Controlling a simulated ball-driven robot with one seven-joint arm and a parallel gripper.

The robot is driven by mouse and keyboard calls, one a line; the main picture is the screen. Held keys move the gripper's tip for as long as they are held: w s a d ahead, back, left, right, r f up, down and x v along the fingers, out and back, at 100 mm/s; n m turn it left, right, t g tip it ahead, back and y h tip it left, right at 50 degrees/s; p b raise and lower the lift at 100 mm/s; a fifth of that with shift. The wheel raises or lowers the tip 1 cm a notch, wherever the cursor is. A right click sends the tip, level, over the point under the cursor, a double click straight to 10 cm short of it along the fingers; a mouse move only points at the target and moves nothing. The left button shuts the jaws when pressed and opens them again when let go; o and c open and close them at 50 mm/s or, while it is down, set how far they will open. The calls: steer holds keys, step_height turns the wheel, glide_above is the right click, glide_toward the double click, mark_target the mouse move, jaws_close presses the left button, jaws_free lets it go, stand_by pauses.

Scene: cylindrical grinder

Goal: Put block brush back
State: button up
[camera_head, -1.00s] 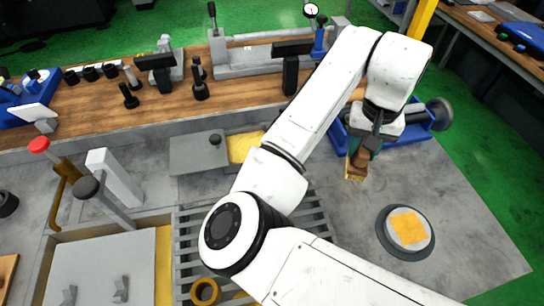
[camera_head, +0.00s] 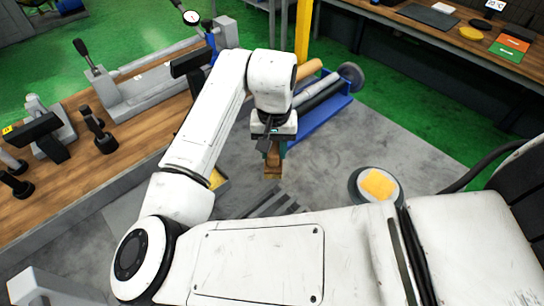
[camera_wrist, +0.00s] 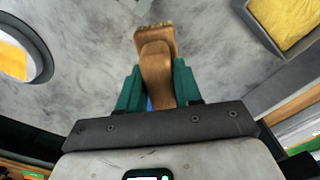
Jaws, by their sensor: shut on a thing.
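The block brush (camera_head: 272,165) is brown and wooden, with a paler bristle end. My gripper (camera_head: 272,148) is shut on it and holds it with the bristle end downward in the head view, over the grey surface. I cannot tell the exact height. In the wrist view the brush (camera_wrist: 155,55) sticks out between the green fingers of my gripper (camera_wrist: 157,88), its bristle end farthest from the palm. The part between the fingers is partly hidden.
A round dark-rimmed stand with a yellow cloth (camera_head: 379,184) is to the right. A blue stand with rollers (camera_head: 325,120) is behind the gripper. A wooden bench with tools (camera_head: 75,165) lies left; another bench (camera_head: 450,38) is back right. Bare grey surface (camera_head: 345,150) lies between.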

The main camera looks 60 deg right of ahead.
steer(key=shift+f, duration=1.8)
steer(key=shift+s+f, duration=0.1)
steer(key=shift+f, duration=0.1)
steer(key=o, duration=1)
step_height(320, 180, up, 12)
steer(key=shift+r+b, duration=0.2)
steer(key=shift+b, duration=0.3)
